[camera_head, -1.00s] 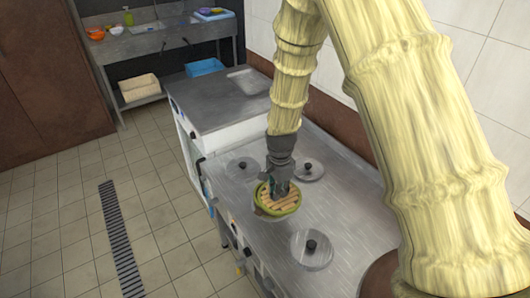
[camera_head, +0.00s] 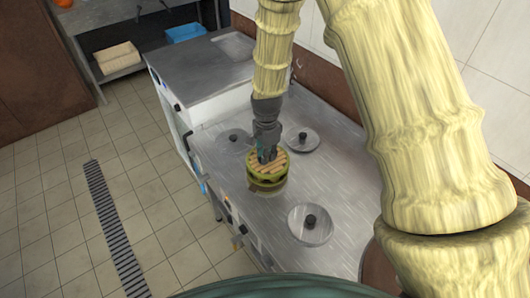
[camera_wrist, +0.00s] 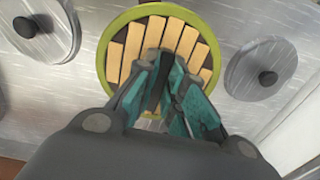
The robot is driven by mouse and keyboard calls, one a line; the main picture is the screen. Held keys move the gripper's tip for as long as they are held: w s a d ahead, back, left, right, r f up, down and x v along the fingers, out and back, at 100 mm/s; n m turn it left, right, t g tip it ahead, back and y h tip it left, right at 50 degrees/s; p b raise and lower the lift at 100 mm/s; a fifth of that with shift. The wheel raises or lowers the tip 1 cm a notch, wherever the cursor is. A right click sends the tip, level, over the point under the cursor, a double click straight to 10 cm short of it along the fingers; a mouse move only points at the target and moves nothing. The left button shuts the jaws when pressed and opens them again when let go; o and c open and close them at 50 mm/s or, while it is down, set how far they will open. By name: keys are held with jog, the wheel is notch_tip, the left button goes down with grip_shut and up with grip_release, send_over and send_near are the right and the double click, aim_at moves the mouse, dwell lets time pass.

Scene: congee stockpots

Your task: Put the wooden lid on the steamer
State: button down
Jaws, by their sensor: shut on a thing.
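The wooden lid, round with tan slats and a green rim, is in the middle of the head view (camera_head: 280,160) and at the top of the wrist view (camera_wrist: 117,50). My gripper (camera_head: 267,158) points down at the lid's middle and is shut on it; its teal fingers also show in the wrist view (camera_wrist: 165,60). The steamer (camera_head: 268,186), a round green-brown body, is directly below the lid in the head view. The lid looks roughly level and lined up over it. I cannot tell whether they touch. The part held between the fingers is hidden.
Round metal pot lids with black knobs lie on the steel counter (camera_head: 345,178): one front right (camera_head: 310,232), one behind right (camera_head: 303,145), one behind left (camera_head: 236,149). A wall runs along the right. Tiled floor (camera_head: 150,215) is free at left.

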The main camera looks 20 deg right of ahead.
jog(key=shift+f+b, duration=0.55)
jog(key=shift+f, duration=0.55)
jog(key=shift+a+r+p, duration=0.1)
jog(key=shift+p, duration=0.4)
dwell(0.5)
jog(key=shift+f, duration=0.65)
dwell(0.5)
jog(key=c, duration=1.8)
grip_release()
jog(key=shift+r, duration=0.1)
jog(key=shift+r+p, duration=3.8)
jog(key=shift+r, duration=1.65)
